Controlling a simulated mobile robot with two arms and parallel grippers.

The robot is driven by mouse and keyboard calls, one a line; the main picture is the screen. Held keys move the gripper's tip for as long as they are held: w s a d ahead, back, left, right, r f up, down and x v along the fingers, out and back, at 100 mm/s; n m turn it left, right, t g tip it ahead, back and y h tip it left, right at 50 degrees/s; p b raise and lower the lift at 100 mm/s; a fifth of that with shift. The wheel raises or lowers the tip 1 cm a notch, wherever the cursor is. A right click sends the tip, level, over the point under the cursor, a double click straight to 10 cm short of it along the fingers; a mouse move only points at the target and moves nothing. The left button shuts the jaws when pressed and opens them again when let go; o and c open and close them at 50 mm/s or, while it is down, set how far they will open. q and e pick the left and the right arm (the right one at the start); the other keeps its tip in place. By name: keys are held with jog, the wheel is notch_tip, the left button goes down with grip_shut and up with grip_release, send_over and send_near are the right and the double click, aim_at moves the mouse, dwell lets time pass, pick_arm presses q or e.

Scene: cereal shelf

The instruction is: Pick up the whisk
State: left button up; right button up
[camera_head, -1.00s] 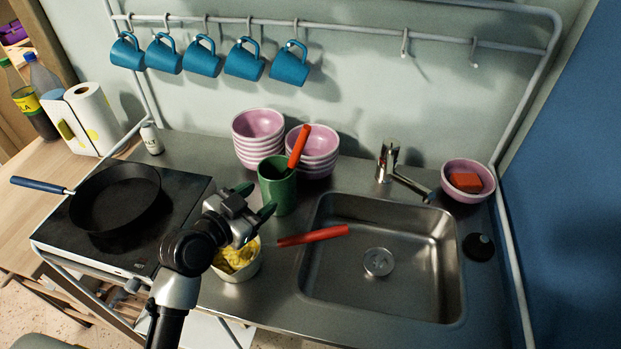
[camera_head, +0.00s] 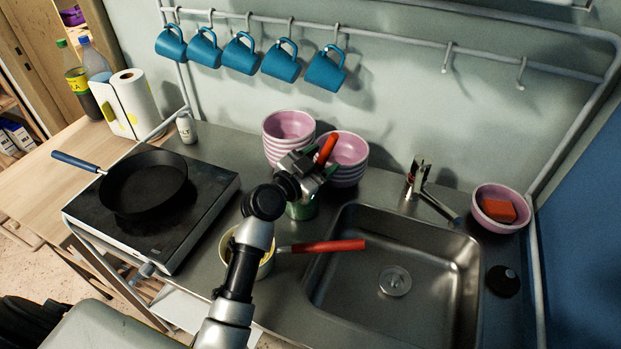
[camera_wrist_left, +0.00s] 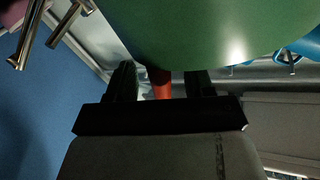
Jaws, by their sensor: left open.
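A red handle (camera_head: 327,149) stands up out of the green cup (camera_head: 301,211); its lower end is hidden in the cup. Another red-handled utensil (camera_head: 335,246) leans over the rim of a pot (camera_head: 267,268) beside the sink. Its head is hidden, so I cannot tell which of the two is the whisk. My left gripper (camera_head: 320,167) is at the top of the green cup, close to the upright handle. In the left wrist view, the open fingers (camera_wrist_left: 160,82) have the red handle (camera_wrist_left: 160,88) between them, with the green cup (camera_wrist_left: 215,35) close by. My right gripper is not in view.
Stacks of pink bowls (camera_head: 289,127) stand just behind the cup. The sink (camera_head: 335,290) is to the right, with a faucet (camera_head: 414,176) behind it. A black pan (camera_head: 145,183) sits on the stove at left. Blue mugs (camera_head: 281,62) hang above.

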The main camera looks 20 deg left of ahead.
pick_arm(q)
jog(key=shift+x, duration=1)
grip_shut()
jog(key=shift+r, duration=0.1)
